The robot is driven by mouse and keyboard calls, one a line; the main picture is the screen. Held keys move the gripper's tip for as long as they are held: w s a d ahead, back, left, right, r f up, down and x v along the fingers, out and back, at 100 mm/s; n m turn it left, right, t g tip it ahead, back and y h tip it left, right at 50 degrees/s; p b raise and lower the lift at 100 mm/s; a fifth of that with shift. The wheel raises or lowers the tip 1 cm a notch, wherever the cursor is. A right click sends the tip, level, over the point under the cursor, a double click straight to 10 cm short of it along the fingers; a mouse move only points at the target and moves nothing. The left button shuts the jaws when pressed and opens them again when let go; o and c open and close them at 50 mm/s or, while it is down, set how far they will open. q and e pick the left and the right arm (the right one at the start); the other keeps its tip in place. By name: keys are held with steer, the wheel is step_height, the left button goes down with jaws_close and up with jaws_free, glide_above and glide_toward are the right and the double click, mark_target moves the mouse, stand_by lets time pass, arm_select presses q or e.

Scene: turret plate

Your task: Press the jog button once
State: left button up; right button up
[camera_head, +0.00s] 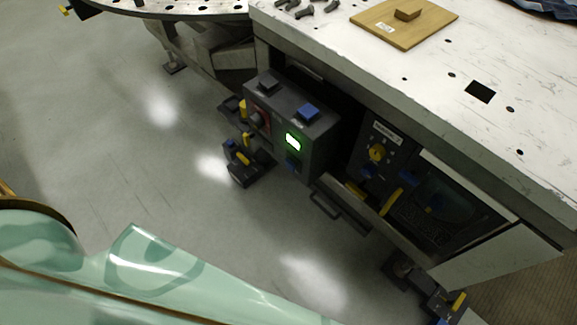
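A dark grey control box (318,138) stands below the near left end of the workbench. A blue button (308,111) sits on its top right, with a small label beside it that is too small to read surely. A dark button (268,85) sits on its top left. I cannot tell for sure which one is the jog button. Neither gripper shows in the view, and nothing touches the box.
The white workbench (430,75) carries a wooden board (385,30) and several dark bolts. A round plate (190,6) is at the top left. A second panel with a yellow knob (377,152) and an open drawer stand right of the box. The grey floor to the left is mostly clear.

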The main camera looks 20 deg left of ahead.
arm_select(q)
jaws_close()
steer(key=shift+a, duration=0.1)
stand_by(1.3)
